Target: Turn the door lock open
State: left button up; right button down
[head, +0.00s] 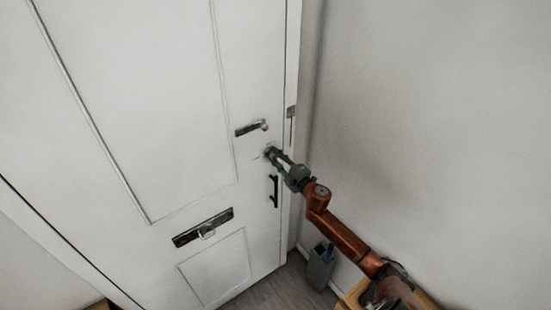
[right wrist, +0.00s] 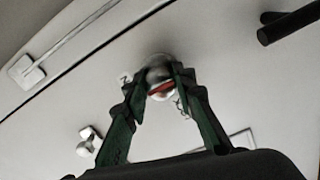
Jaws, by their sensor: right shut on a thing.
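The white door (head: 150,100) fills the left of the head view and appears shut. Its round silvery lock knob (right wrist: 159,75) shows in the right wrist view, with a red mark on its front. My right gripper (head: 272,155) reaches the door near its right edge. In the right wrist view its green fingers (right wrist: 158,92) stand on both sides of the knob and are shut on it. In the head view the fingers mostly hide the knob. My left gripper is not in view.
A metal latch (head: 251,128) sits above the knob and a dark pull handle (head: 274,191) below it. A mail slot plate (head: 203,227) is lower on the door. A grey bin (head: 320,267) stands on the floor by the wall (head: 420,110).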

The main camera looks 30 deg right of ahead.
dwell(0.4)
jog(key=c, duration=1.6)
grip_release()
jog(key=s, duration=0.8)
jog(key=s+d, duration=0.1)
jog(key=s, duration=0.3)
